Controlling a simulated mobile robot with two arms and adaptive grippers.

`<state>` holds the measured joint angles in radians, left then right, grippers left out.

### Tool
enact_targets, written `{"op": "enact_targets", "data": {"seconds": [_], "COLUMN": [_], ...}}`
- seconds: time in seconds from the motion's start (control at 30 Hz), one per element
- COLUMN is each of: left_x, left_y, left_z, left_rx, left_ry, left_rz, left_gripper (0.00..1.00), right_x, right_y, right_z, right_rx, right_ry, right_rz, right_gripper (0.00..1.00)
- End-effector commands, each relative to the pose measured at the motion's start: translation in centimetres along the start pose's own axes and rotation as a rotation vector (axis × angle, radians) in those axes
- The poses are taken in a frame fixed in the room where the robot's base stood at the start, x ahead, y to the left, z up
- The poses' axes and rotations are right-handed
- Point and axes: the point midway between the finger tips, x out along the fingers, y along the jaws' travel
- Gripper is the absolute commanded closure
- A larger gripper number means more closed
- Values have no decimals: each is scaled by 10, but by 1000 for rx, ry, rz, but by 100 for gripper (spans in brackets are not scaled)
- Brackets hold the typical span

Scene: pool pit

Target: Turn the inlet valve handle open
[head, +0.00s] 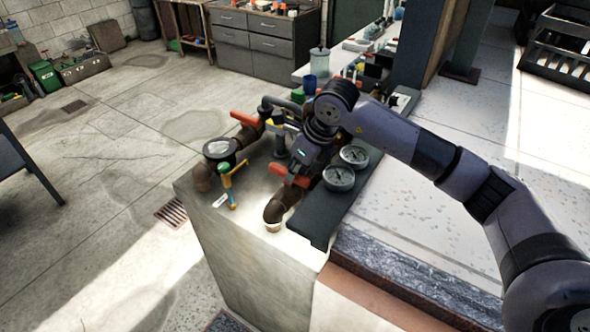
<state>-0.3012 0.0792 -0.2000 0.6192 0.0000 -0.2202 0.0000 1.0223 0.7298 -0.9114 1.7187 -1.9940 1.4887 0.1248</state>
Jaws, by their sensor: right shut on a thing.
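Two orange-red valve handles show on the brown pipework on top of the concrete block. The near handle (288,176) sticks out to the left from under my right gripper (298,168), above a brown pipe elbow (281,205). My right gripper points down and is shut on this near handle; its fingertips are mostly hidden by its own body. The far handle (245,119) stands free, up and to the left. Which handle is labelled inlet, I cannot read. My left gripper is not in view.
Two round gauges (339,178) sit on a dark panel just right of the gripper. The concrete block (240,250) drops to open floor.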

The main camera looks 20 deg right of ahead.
Motion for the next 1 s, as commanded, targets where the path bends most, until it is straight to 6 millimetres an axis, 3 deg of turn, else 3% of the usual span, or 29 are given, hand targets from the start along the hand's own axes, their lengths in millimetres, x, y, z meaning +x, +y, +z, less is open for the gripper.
{"op": "enact_targets", "data": {"seconds": [0.37,1.0], "left_x": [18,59], "left_y": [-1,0], "left_z": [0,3], "left_rx": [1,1], "left_ry": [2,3], "left_rz": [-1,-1], "left_gripper": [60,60], "right_x": [2,2], "right_y": [-4,-13], "right_z": [0,5], "right_rx": [-125,-665], "right_ry": [-3,-3], "right_rz": [49,273], "right_gripper": [100,100]}}
